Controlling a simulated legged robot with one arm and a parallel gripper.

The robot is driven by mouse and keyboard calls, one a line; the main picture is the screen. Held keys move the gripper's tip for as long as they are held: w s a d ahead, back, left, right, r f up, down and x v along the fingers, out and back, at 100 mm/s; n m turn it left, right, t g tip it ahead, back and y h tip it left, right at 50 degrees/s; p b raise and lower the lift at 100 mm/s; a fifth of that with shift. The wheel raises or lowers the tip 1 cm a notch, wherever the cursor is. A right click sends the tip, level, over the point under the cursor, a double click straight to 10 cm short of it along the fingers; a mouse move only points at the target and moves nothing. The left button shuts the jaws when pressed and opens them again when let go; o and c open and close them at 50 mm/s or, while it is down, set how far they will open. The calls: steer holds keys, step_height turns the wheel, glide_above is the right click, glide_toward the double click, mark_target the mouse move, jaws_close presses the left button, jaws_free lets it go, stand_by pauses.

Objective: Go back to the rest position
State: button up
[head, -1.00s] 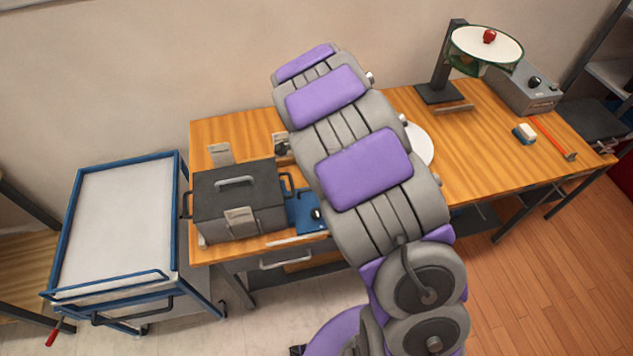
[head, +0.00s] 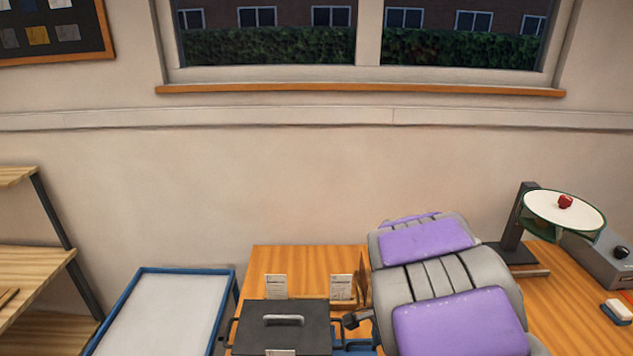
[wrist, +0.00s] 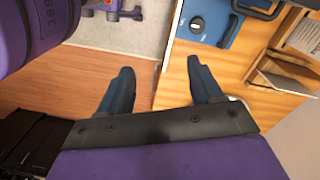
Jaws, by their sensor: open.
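My gripper (wrist: 160,85) shows in the wrist view with its two dark fingers spread apart and nothing between them. It hangs above the edge of the wooden workbench (wrist: 190,60), with the wooden floor (wrist: 80,75) below on the left. In the head view my grey and purple arm reaches over the workbench (head: 265,258), and the fingers are hidden there. The dark lidded box (head: 255,325) with a grey handle stands on the bench just left of my arm.
A blue-framed trolley (head: 165,300) stands left of the bench. Wooden shelves (head: 30,260) are at the far left. A stand with a round white disc (head: 540,210) bearing a red object (head: 565,202) and a grey instrument (head: 605,262) are on the right. A blue device (wrist: 208,20) lies on the bench.

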steer(key=s+r+n+b, duration=0.1)
steer(key=s+n+b, duration=0.1)
steer(key=s+n, duration=0.5)
steer(key=s+a+r+n+g+b, duration=0.1)
steer(key=s+n, duration=0.5)
steer(key=s, duration=1.3)
steer(key=shift+r+n+b, duration=0.4)
steer(key=shift+r+b, duration=0.25)
steer(key=shift+b, duration=0.15)
